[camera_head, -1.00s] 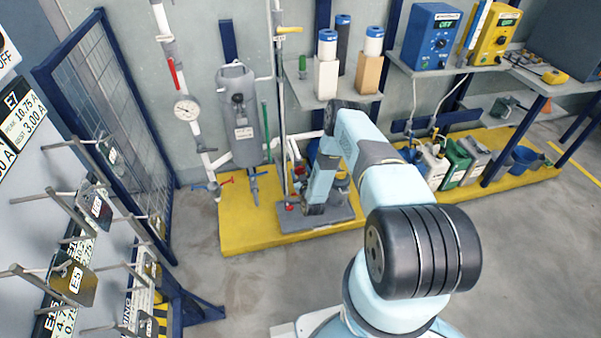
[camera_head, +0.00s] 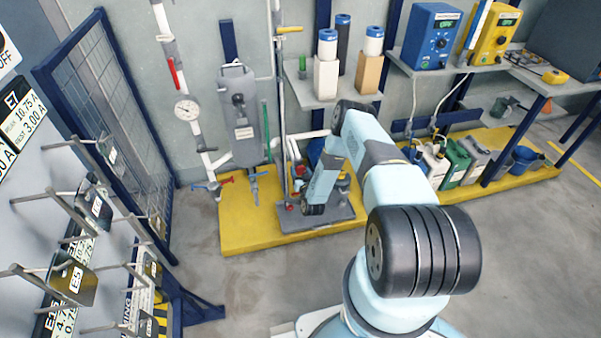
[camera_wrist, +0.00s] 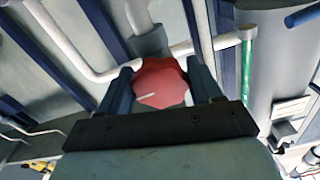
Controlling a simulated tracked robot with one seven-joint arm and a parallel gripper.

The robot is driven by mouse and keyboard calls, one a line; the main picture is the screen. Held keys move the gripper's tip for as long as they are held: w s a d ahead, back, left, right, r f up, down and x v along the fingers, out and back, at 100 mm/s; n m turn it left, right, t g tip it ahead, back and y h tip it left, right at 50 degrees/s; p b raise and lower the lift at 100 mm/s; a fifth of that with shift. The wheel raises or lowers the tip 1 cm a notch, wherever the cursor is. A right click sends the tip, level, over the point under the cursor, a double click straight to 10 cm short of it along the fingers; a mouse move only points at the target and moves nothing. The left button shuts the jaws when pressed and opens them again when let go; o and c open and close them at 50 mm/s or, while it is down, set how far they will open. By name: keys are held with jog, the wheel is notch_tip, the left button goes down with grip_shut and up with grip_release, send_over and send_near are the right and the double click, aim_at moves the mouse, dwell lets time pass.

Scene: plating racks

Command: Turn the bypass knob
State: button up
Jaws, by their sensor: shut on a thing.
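The bypass knob (camera_wrist: 168,78) is a red, lobed knob with a white pointer mark, at the middle of the wrist view. It sits on grey and white pipework. My gripper (camera_wrist: 160,84) has one dark finger on each side of the knob and is shut on it. The pointer mark lies toward the lower left of the knob in the wrist view. In the head view, my arm reaches down toward the pump area on the yellow platform (camera_head: 245,240). My gripper and the held knob cannot be made out there.
A grey tank (camera_head: 240,120) and a pressure gauge (camera_head: 187,109) stand left of my arm. White pipes run close around the knob. Filter cartridges (camera_head: 327,70) stand on a shelf. A blue box (camera_head: 432,35) is at upper right. The floor in front is clear.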

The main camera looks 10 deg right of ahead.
jog(key=shift+m, duration=0.5)
jog(key=o, duration=1)
jog(key=shift+c, duration=0.2)
jog(key=shift+s, duration=0.1)
jog(key=s, duration=1.3)
jog(key=shift+s, duration=0.35)
